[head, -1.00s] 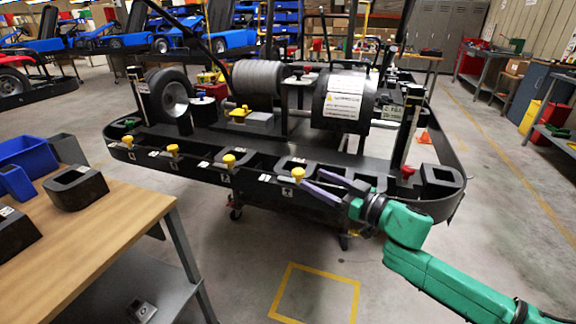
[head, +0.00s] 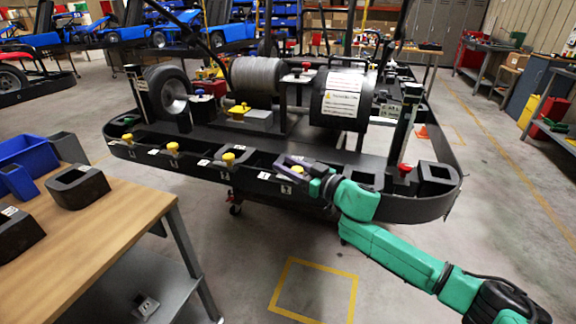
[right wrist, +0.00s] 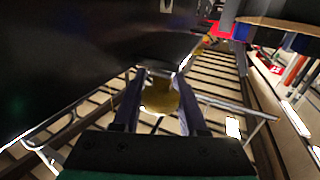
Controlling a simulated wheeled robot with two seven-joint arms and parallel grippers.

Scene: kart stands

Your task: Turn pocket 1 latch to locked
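A row of yellow latch knobs runs along the front rail (head: 195,161) of the black kart stand: a far-left knob (head: 127,138), a second knob (head: 172,148) and a third knob (head: 228,159). My right gripper (head: 284,162) is at the rightmost yellow knob of the row, which it mostly hides in the head view. In the right wrist view this yellow knob (right wrist: 160,95) sits between the two dark fingers, which are apart on either side of it. I cannot tell whether they touch it. The pocket numbers are too small to read surely. My left gripper is out of view.
A red knob (head: 404,169) stands on the rail's right end, near my right arm. A wooden table (head: 105,232) with black blocks and blue bins (head: 30,152) is at the left. The floor in front of the stand is clear.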

